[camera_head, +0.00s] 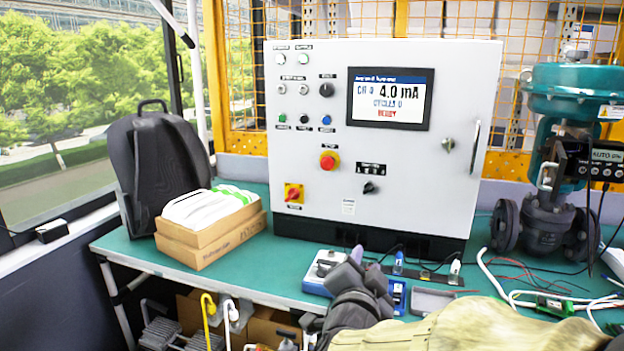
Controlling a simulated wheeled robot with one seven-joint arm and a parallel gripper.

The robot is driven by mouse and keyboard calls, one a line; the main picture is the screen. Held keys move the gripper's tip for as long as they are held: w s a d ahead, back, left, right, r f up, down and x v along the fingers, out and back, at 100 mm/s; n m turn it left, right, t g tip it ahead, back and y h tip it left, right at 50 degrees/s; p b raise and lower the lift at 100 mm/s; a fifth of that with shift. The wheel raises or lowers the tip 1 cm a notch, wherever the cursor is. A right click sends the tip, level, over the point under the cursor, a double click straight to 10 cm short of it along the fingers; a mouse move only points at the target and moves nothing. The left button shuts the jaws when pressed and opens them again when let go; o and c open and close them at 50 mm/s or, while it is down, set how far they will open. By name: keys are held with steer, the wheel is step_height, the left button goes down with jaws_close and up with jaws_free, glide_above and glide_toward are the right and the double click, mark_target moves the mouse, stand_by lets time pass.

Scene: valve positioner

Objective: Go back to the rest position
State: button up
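My gripper (357,262) is dark grey and sits low in the middle of the camera_head view, over the front part of the green bench (240,278). It overlaps a blue and white device (318,277) on the bench; I cannot tell whether they touch. The finger gap does not show clearly, so I cannot tell whether it is open or shut, or whether it holds anything. A tan form fills the bottom right and hides the bench's front edge there.
A white control cabinet (300,190) with a lit screen (390,98) stands behind the gripper. A valve with a teal actuator (575,90) stands at right. Loose cables and a small green board (555,305) lie before it. Cardboard boxes (210,238) and a black backpack (155,165) stand at left.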

step_height(320, 180, down, 14)
steer(key=s+n+g+y, duration=0.2)
steer(key=n+g+y, duration=0.3)
steer(key=n+g, duration=0.25)
steer(key=s+d+f+n+g, duration=0.45)
steer(key=s+f+g, duration=0.25)
steer(key=s+f, duration=0.3)
steer(key=w+p+v, duration=0.2)
steer(key=p+v, duration=1.2)
steer(key=w+r+p+v, duration=0.1)
steer(key=w+p+v, duration=0.1)
steer(key=p+v, duration=1.2)
steer(key=shift+w+d+r, duration=0.3)
steer(key=shift+w+r, duration=0.05)
steer(key=shift+r, duration=0.05)
